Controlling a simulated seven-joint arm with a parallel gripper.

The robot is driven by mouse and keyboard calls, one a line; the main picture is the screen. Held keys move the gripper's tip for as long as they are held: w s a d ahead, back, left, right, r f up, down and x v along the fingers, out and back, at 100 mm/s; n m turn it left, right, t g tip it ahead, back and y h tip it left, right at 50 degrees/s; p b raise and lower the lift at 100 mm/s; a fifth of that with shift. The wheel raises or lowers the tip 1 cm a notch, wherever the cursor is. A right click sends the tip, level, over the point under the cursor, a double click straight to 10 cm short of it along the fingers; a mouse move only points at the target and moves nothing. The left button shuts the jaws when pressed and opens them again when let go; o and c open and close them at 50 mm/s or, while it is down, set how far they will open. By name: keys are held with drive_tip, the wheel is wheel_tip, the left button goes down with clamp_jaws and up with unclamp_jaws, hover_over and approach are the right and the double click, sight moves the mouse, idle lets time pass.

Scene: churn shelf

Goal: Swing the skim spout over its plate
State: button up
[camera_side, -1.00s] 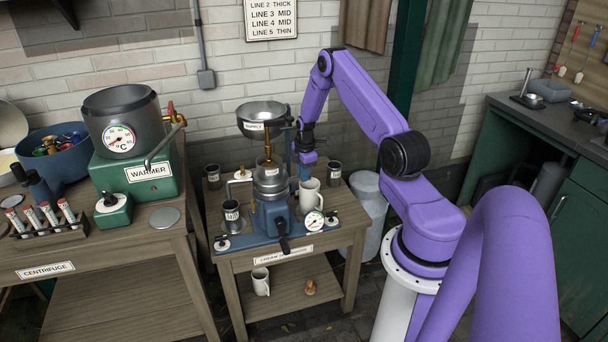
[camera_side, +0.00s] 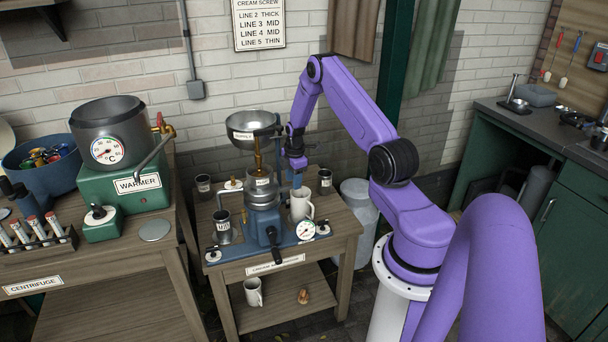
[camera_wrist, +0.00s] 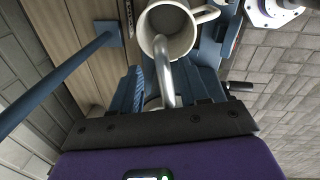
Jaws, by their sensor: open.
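The cream separator stands on a small wooden table, with a blue base, a metal body (camera_side: 261,193) and a supply bowl (camera_side: 250,130) on top. My gripper (camera_side: 297,176) points down at its right side, above a white mug (camera_side: 301,206). In the wrist view, a silver spout (camera_wrist: 165,72) reaches over the mug (camera_wrist: 180,46). My open gripper (camera_wrist: 165,92) has its blue fingers on either side of this spout; contact cannot be told. Another spout (camera_side: 219,188) bends down over a metal can (camera_side: 223,226) on the left. I cannot make out which plate belongs to the skim spout.
A pressure-type dial (camera_side: 305,230) sits at the front right of the base. Dark jars (camera_side: 324,182) stand behind. A slanting blue bar (camera_wrist: 60,78) crosses the wrist view at left. A warmer (camera_side: 122,184) stands on the left table.

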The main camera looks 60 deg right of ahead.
drive_tip(key=s+a+r, duration=0.8)
drive_tip(key=s+r, duration=0.3)
drive_tip(key=r, duration=0.1)
drive_tip(key=shift+a, duration=0.35)
drive_tip(key=a+r, duration=0.4)
drive_tip(key=a, duration=0.7)
drive_tip(key=a+r, duration=0.4)
drive_tip(key=a, duration=0.8)
drive_tip(key=s+a+r, duration=0.2)
drive_tip(key=s+a, duration=0.2)
drive_tip(key=s, duration=0.4)
drive_tip(key=s+a+r+n+y, duration=0.1)
drive_tip(key=s+a+r, duration=0.2)
drive_tip(key=s, duration=0.6)
drive_tip(key=a, duration=0.2)
drive_tip(key=shift+s+a+r+g, duration=0.2)
drive_tip(key=shift+a+r+g, duration=0.1)
drive_tip(key=shift+r+g, duration=0.1)
